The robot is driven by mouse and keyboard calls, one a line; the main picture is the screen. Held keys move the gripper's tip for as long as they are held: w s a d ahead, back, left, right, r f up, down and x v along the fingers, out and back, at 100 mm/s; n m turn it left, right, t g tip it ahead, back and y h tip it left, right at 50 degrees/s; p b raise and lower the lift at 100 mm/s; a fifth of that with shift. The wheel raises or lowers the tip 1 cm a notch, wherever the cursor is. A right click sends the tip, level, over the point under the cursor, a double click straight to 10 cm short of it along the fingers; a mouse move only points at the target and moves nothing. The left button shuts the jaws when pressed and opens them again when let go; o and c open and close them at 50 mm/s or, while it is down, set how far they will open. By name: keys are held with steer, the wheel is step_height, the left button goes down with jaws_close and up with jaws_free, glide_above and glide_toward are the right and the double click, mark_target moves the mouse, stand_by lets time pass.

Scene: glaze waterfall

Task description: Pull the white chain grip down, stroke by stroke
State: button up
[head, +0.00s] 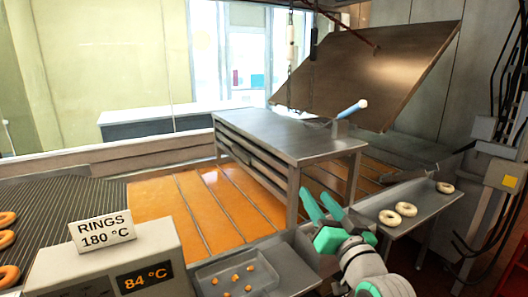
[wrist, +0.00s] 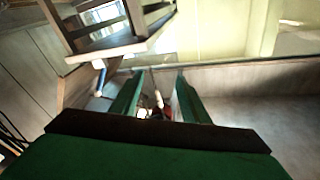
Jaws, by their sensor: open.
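The white chain grip (head: 290,34) hangs on a thin chain in front of the window, at the top middle of the head view. A dark pendant (head: 313,43) hangs just right of it. In the wrist view, the fingers (wrist: 160,76) are spread. A small whitish piece (wrist: 158,99) shows between them in the background; I cannot tell whether it is the grip.
A large tilted brown panel (head: 375,65) hangs behind. A shelf with pale rings (head: 405,209) is right of my gripper, and cables run down the right wall.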

steer(key=s+a+f+m+h, duration=0.15)
steer(key=s+f, duration=0.25)
steer(key=f, duration=0.7)
steer(key=s+a+f+m+g+h, duration=0.1)
steer(key=s+a+f+h, duration=0.3)
steer(key=f, duration=0.8)
steer(key=s+a+f+m, duration=0.15)
steer(key=s+f, duration=0.35)
steer(key=f, duration=0.6)
steer(key=s+a+f+n+g, duration=0.15)
steer(key=s+f, duration=0.25)
steer(key=s, duration=0.4)
steer(key=s+a+f, duration=0.2)
steer(key=s+f, duration=0.2)
steer(key=s, duration=0.3)
steer(key=s+a+n+g, duration=0.1)
steer(key=s+n, duration=0.3)
steer(key=s, duration=1.3)
steer(key=shift+s+a+y, duration=0.35)
steer(key=shift+a, duration=0.35)
